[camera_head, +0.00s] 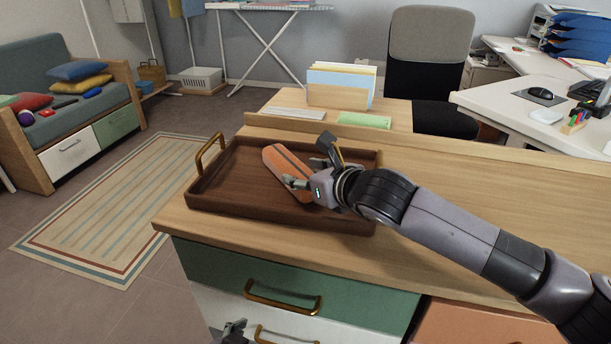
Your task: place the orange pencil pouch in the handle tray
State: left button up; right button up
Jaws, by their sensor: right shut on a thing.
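The orange pencil pouch (285,164) with a dark stripe lies lengthwise within the outline of the brown wooden handle tray (225,204). Whether it touches the tray floor or is held just above it, I cannot tell. My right gripper (309,170) reaches in from the right and is shut on the pouch's right part, hiding some of it. The tray sits on the wooden counter, with a brass handle (210,151) at its left end. Only a small part of my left gripper (236,330) shows at the bottom edge, low in front of the drawers; its fingers are unclear.
The counter (470,195) is clear to the right of the tray, beneath my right arm. A low ledge runs along its back. Green and white drawers with brass handles (283,299) are in front.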

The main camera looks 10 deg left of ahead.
jog(key=o, duration=1.2)
pick_arm(q)
jog(key=shift+w+d+r+t, duration=0.1)
jog(key=shift+w+r+t, duration=0.2)
jog(key=shift+w, duration=0.1)
pick_arm(e)
jog(key=shift+o, duration=0.2)
jog(key=shift+s+d+r, duration=0.25)
jog(key=shift+s+d, duration=0.15)
jog(key=v, duration=1)
jog(key=shift+s+d+r+p, duration=0.15)
jog(key=shift+s+d+p, duration=0.1)
jog(key=shift+d+p, duration=0.05)
pick_arm(q)
jog(key=s, duration=0.1)
jog(key=s+f+g, duration=0.1)
jog(key=s+a+f+g, duration=0.1)
jog(key=shift+s+a+f, duration=0.1)
jog(key=shift+s+f, duration=0.15)
jog(key=shift+s, duration=0.15)
jog(key=shift+a, duration=0.1)
